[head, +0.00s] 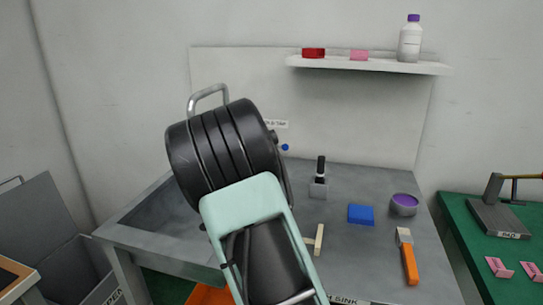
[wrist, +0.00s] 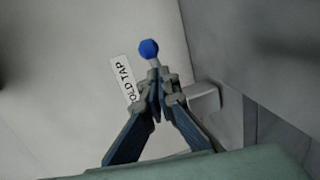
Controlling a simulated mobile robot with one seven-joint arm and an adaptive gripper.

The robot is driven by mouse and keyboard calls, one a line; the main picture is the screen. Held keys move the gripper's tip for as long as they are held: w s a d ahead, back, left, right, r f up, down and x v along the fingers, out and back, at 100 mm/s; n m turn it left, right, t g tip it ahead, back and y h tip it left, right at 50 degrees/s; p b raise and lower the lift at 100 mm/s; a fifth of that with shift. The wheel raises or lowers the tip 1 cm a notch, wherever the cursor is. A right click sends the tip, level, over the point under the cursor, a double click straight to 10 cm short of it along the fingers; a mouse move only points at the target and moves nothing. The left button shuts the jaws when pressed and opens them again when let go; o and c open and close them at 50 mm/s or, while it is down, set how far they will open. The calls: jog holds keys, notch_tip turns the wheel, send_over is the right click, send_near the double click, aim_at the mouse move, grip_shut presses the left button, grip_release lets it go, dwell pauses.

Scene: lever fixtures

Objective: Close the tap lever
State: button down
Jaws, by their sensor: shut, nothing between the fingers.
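The tap lever's blue ball knob (wrist: 149,48) shows in the wrist view on a short pale stem, just beyond my gripper (wrist: 160,88). My gripper's fingertips are together with nothing between them, and overlap the lower end of the stem in the picture. I cannot tell whether they touch it. A grey tap part (wrist: 205,98) shows right of the fingers. In the head view the blue knob (head: 285,147) shows just right of my black wrist, which hides most of the tap and my fingers. The curved metal spout (head: 208,95) rises behind my wrist.
A tap label (wrist: 123,78) is on the wall beside the lever. The grey sink counter (head: 335,250) holds a black-handled fixture (head: 319,178), a blue block (head: 361,214), a purple-topped bowl (head: 404,205) and an orange-handled brush (head: 408,259). A shelf (head: 385,66) hangs above.

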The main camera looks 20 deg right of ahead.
jog(key=shift+w+d+f+y+b, duration=0.15)
jog(key=shift+d+y+b, duration=0.2)
jog(key=shift+b, duration=0.9)
jog(key=shift+r+n, duration=0.25)
jog(key=shift+n, duration=0.05)
jog(key=shift+r, duration=0.1)
